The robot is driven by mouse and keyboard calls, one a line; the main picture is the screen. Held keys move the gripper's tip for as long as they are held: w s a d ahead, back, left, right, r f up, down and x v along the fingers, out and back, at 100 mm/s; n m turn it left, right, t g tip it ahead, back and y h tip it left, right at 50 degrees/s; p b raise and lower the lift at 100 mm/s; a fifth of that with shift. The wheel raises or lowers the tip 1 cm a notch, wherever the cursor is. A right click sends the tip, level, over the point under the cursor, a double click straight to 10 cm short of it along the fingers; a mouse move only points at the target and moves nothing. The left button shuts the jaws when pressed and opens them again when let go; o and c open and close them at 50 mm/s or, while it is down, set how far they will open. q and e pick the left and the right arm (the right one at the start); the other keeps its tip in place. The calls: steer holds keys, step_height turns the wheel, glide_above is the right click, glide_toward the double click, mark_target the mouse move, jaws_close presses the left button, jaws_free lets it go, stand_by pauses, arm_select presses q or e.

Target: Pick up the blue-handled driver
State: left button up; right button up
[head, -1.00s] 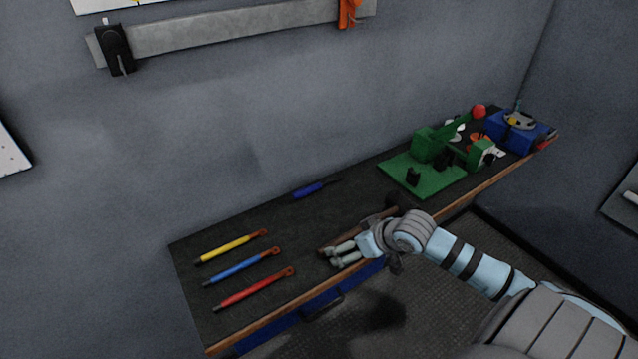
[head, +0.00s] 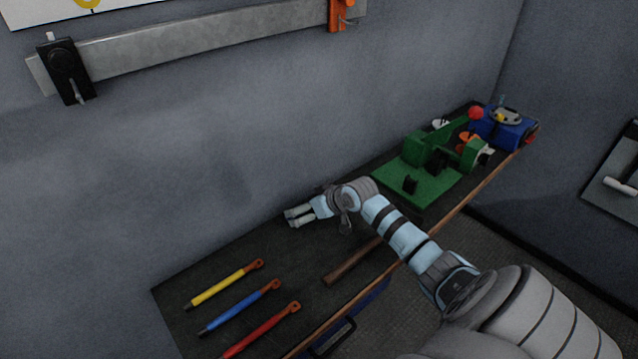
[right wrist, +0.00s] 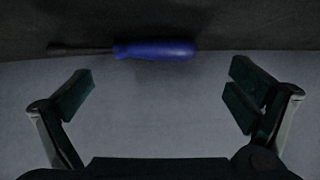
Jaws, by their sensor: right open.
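The blue-handled driver (right wrist: 154,50) lies on the dark bench top, across the upper middle of the right wrist view. Its dark shaft points left and its blue handle lies to the right, close to the edge where the bench meets the grey wall. In the head view my right gripper and forearm hide it. My right gripper (head: 292,216) is over the back of the bench near the wall. In the right wrist view its jaws (right wrist: 158,92) are wide open and empty, with the driver beyond the fingertips and not between them. My left gripper is out of view.
Yellow (head: 222,286), blue (head: 236,307) and red (head: 258,332) tools with orange ends lie at the bench's left. A wooden handle (head: 352,264) lies under my right arm. A green fixture (head: 420,172) and a blue item (head: 500,128) stand at the right. The wall is close behind.

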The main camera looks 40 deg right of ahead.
steer(key=x, duration=0.4)
steer(key=b+x, duration=0.1)
steer(key=x, duration=0.1)
steer(key=shift+w+d+f, duration=0.1)
steer(key=shift+w+d, duration=0.05)
steer(key=shift+d, duration=0.2)
steer(key=shift+s+r, duration=0.2)
steer(key=c, duration=0.3)
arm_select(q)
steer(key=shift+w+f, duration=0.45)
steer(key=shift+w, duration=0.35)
arm_select(e)
steer(key=shift+s, duration=0.1)
steer(key=c, duration=0.9)
steer(key=shift+o, duration=0.2)
steer(key=shift+r, duration=0.15)
